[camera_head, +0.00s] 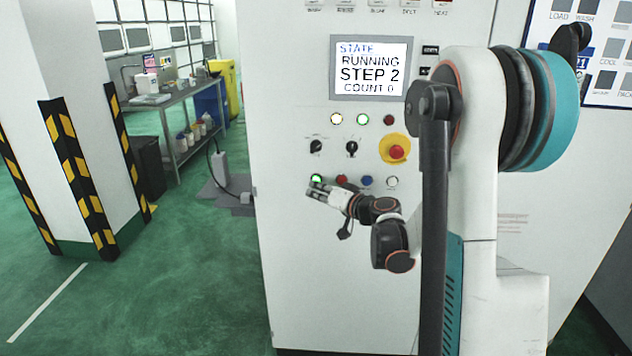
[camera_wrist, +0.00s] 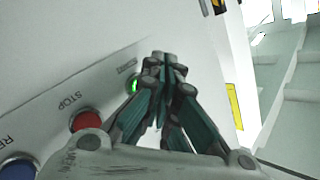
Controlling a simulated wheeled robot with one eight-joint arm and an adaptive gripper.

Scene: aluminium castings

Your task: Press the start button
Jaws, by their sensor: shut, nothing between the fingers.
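The start button (camera_head: 317,179) is a green lit button at the left end of the lower button row on the white control cabinet (camera_head: 290,240). In the wrist view its green edge (camera_wrist: 134,86) shows just left of the fingertips, partly hidden by a finger. My gripper (camera_head: 313,190) is shut and empty, with its tips at the cabinet front beside the green button. It also shows in the wrist view (camera_wrist: 161,58). I cannot tell whether the tips touch the button. The display (camera_head: 371,68) reads STATE RUNNING, STEP 2, COUNT 0.
A red button (camera_head: 341,179), labelled STOP in the wrist view (camera_wrist: 86,120), sits beside the green one. A blue button (camera_head: 366,181) and a white button (camera_head: 392,182) follow. A red emergency knob (camera_head: 396,152) on yellow is above. A striped pillar (camera_head: 85,130) stands left.

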